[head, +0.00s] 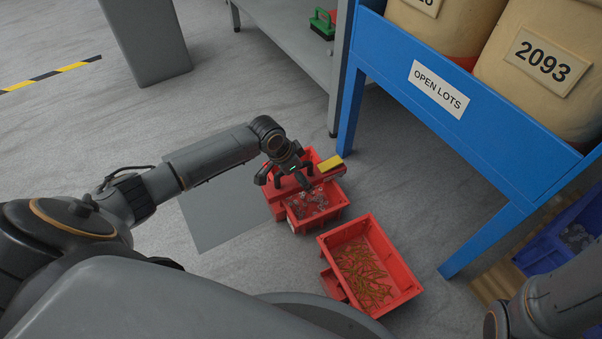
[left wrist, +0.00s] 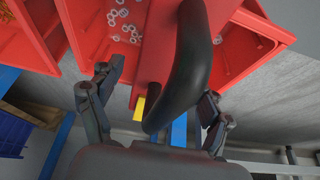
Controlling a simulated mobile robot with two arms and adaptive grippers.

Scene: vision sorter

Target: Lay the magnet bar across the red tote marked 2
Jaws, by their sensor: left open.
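The magnet bar (head: 330,164), red with a yellow end patch, lies across the red tote (head: 338,206) that holds silver nuts and washers. Its black arched handle (left wrist: 188,65) rises between my fingers in the left wrist view. My left gripper (head: 284,178) is open above the bar, with a finger on either side of the handle. In the left wrist view the gripper (left wrist: 160,100) is apart from it. A second red tote (head: 404,272) with rusty-coloured screws stands nearer. No number mark is readable on either tote. My right gripper is out of view.
A blue rack (head: 440,115) labelled OPEN LOTS holds big tan containers at right. A grey shelf unit (head: 290,45) stands behind. A blue bin (head: 560,235) sits at far right. A grey floor mat (head: 215,215) lies left of the totes.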

